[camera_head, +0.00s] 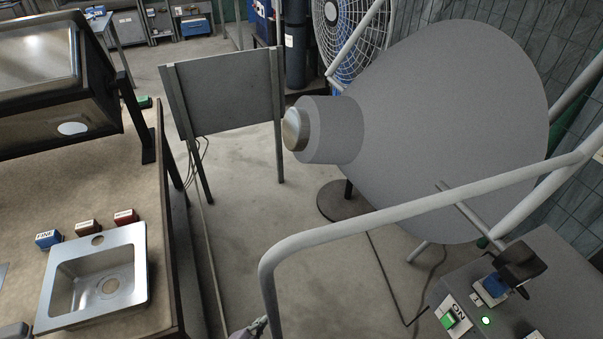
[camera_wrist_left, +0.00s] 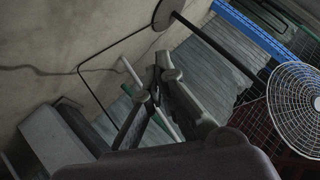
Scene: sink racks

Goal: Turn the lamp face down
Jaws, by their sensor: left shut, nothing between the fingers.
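A boxy lamp-like unit (camera_head: 50,85) with a glassy panel and dark frame sits tilted on a black bracket at the upper left of the head view. A large grey cone-shaped shade (camera_head: 445,130) with a cylindrical end (camera_head: 330,130) fills the upper right, its wide side turned away to the right. I cannot tell for sure which one is the lamp. My left gripper (camera_head: 252,329) barely shows at the bottom edge of the head view. In the left wrist view its fingers (camera_wrist_left: 161,68) are together and empty, apart from everything. My right gripper is out of view.
A bent grey rail (camera_head: 400,208) crosses in front of the shade. The bench at left holds a steel sink (camera_head: 100,283) and small labelled blocks. A control box (camera_head: 540,265) stands at lower right. A fan (camera_wrist_left: 298,105) stands beyond. Open floor lies between.

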